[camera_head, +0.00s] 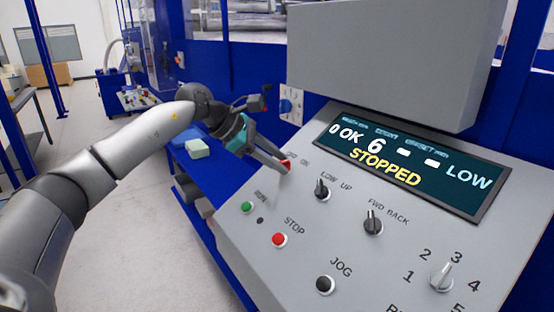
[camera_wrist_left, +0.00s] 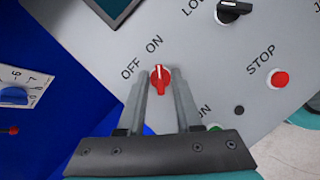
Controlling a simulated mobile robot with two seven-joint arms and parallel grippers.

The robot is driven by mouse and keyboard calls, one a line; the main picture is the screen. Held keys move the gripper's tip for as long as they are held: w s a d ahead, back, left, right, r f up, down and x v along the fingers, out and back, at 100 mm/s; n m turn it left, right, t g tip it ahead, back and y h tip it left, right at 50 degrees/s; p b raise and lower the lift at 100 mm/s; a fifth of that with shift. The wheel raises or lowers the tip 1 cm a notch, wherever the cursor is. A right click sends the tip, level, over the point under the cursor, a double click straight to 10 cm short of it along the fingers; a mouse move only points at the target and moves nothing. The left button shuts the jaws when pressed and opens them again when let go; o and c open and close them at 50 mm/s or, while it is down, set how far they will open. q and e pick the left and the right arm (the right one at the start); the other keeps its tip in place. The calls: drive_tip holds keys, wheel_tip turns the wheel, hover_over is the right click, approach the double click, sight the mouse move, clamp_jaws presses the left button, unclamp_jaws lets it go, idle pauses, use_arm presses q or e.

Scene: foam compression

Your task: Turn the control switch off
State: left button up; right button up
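The red control switch (camera_wrist_left: 160,86) sits on the grey panel by the "OFF" and "ON" labels. Its handle lies nearly upright in the left wrist view, with its pale mark toward "ON". My left gripper (camera_wrist_left: 161,88) reaches down to the panel with one finger on each side of the switch. A gap shows between the fingers and the narrow handle, so the gripper looks open around it. In the head view, my left gripper (camera_head: 287,166) is at the panel's upper left edge and mostly hides the red switch. My right gripper is not in view.
The display (camera_head: 412,163) reads "STOPPED". Close by are a green RUN button (camera_head: 247,207), a red STOP button (camera_head: 279,240), black selector knobs (camera_head: 322,190) and a black JOG button (camera_head: 325,285). A grey box (camera_head: 395,60) overhangs the panel.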

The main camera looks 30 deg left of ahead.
use_arm(q)
clamp_jaws()
drive_tip(key=shift+n, duration=0.4)
drive_tip(key=shift+n+t, duration=0.4)
drive_tip(key=shift+n, duration=0.7)
drive_tip(key=n+y, duration=0.1)
drive_tip(key=n, duration=0.1)
drive_tip(key=n+t, duration=0.1)
drive_tip(key=n, duration=0.2)
drive_tip(key=shift+d+y, duration=0.1)
drive_tip(key=shift+y, duration=0.3)
drive_tip(key=n+y, duration=0.1)
drive_tip(key=n, duration=0.2)
drive_tip(key=n+y+b, duration=0.1)
drive_tip(key=n, duration=0.1)
drive_tip(key=shift+d+n+t, duration=0.1)
drive_tip(key=shift+n+t, duration=0.2)
drive_tip(key=shift+n, duration=0.1)
drive_tip(key=shift+n+y+b, duration=0.55)
drive_tip(key=shift+n+y, duration=0.05)
drive_tip(key=shift+n, duration=1.1)
drive_tip(key=shift+o, duration=1)
unclamp_jaws()
drive_tip(key=shift+s, duration=0.1)
